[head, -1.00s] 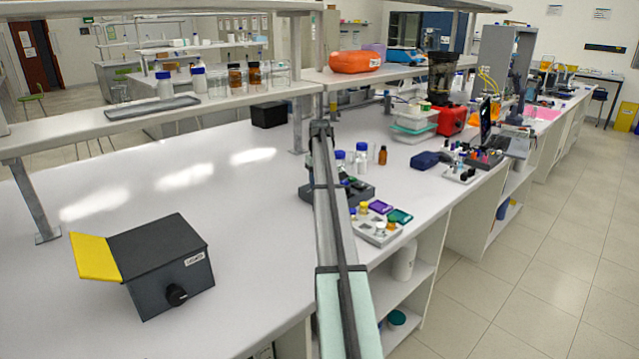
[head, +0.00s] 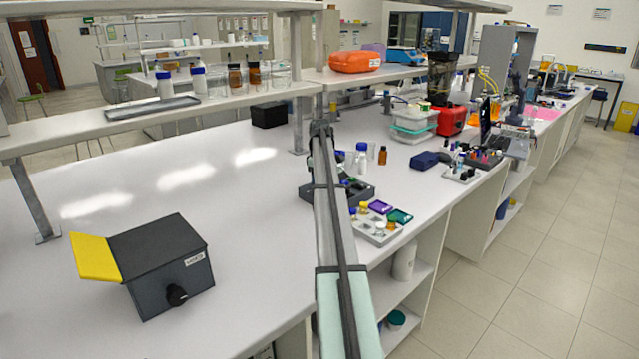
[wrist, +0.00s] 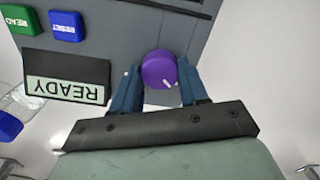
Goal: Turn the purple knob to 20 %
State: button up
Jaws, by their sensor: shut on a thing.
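The purple knob (wrist: 159,69) shows in the wrist view on the face of a grey rig (wrist: 130,35). A pale pointer line is on the knob, toward its lower right in the picture. My gripper (wrist: 158,82) has its two blue fingers on either side of the knob, shut on it. A display reading READY (wrist: 66,80) appears upside down left of the knob. In the head view my arm hides the knob and most of the rig (head: 352,190).
Beside the knob in the wrist view are a blue RESET button (wrist: 67,25) and a green READ button (wrist: 20,19). In the head view, a grey tray of small items (head: 376,229) stands right of my arm. A dark box with a yellow flap (head: 165,265) is at left.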

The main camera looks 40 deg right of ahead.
dwell(0.3)
jog(key=o, duration=1.1)
jog(key=shift+c, duration=0.2)
jog(key=shift+r, duration=0.15)
notch_tip(320, 180, up, 14)
jog(key=shift+f, duration=0.2)
